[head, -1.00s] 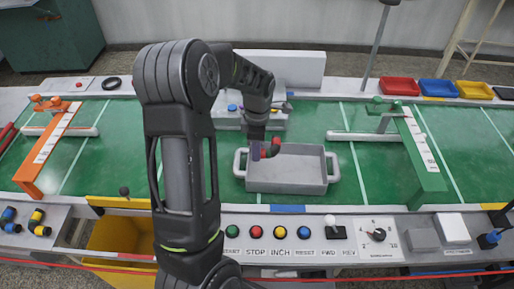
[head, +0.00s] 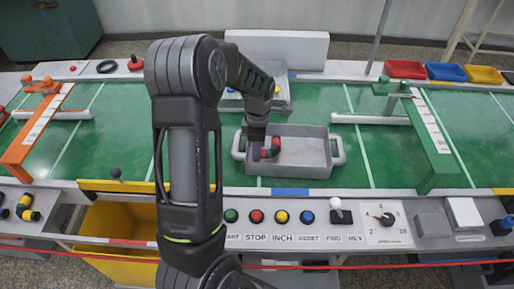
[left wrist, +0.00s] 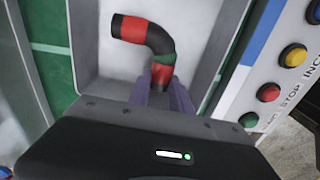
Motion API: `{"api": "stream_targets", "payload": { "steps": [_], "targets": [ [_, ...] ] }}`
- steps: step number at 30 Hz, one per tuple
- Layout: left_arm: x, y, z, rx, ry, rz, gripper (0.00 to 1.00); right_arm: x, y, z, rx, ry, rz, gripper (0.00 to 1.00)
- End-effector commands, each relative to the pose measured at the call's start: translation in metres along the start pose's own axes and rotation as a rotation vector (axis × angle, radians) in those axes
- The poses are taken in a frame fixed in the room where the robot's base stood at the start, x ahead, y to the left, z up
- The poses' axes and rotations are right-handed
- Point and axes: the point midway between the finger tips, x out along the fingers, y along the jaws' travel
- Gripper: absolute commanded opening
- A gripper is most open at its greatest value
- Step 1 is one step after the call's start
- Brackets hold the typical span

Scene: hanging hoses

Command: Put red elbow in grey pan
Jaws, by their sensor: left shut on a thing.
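The red elbow (left wrist: 150,38) is a bent tube with red and black bands and a green band. My left gripper (head: 257,153) is shut on its lower end; the purple fingers (left wrist: 168,88) show around it in the left wrist view. In the head view the elbow (head: 272,148) is at the left part of the grey pan (head: 305,172), inside its outline. I cannot tell whether the elbow touches the pan floor. The pan has a handle on each side and sits on the green belt. My right gripper is not in view.
A control panel with coloured buttons (head: 256,216) lies in front of the belt. An orange gate (head: 35,130) stands to the left and a green gate (head: 432,145) to the right. A yellow bin (head: 120,235) is below at the front left.

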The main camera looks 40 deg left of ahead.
Motion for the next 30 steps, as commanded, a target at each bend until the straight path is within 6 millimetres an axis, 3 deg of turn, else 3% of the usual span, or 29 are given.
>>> {"api": "stream_targets", "payload": {
  "steps": [12,13,15,22,30],
  "targets": [
    [0.0039,0.0000,0.0002,0.000,0.000,0.000,0.00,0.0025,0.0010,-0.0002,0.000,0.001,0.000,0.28],
    [0.0039,0.0000,0.0001,0.000,0.000,0.000,0.27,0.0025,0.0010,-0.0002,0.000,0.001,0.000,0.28],
    [0.0039,0.0001,0.0001,0.000,0.000,0.000,0.32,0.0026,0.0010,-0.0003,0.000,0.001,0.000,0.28],
    [0.0039,0.0001,0.0001,0.000,0.000,0.000,0.50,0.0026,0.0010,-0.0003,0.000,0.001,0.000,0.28],
    [0.0030,0.0001,0.0001,0.000,0.000,0.000,0.50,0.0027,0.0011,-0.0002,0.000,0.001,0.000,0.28]
  ]
}}
